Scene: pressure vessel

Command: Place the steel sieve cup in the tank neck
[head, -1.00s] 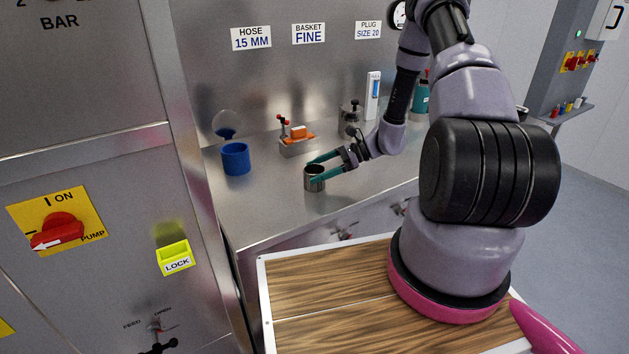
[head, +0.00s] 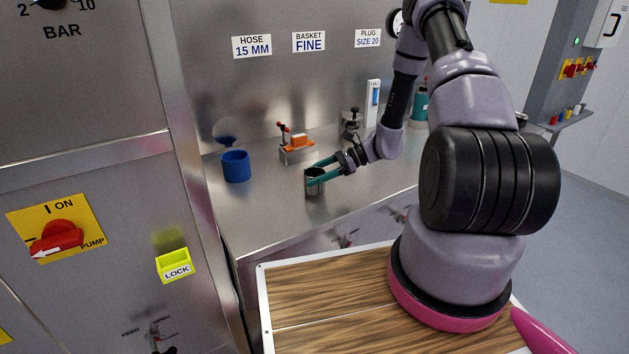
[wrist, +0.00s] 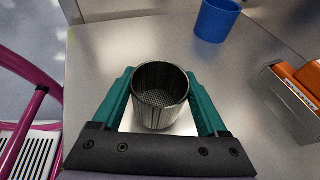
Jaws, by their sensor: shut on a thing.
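The steel sieve cup (head: 315,188) is a small open-topped cylinder at the front of the steel counter. In the wrist view, the cup (wrist: 160,97) stands upright with its rim facing me and a perforated mesh bottom inside. My gripper (head: 314,176) is shut on the cup, with one teal finger on each side of it. The fingers also show in the wrist view (wrist: 160,100). I cannot tell whether the cup touches the counter or is just above it. I cannot make out the tank neck in these views.
A blue cup (head: 236,167) stands to the left on the counter (head: 265,215). The steel cabinet (head: 90,190) with a red pump switch (head: 56,238) borders the left. Counter between blue cup and gripper is clear.

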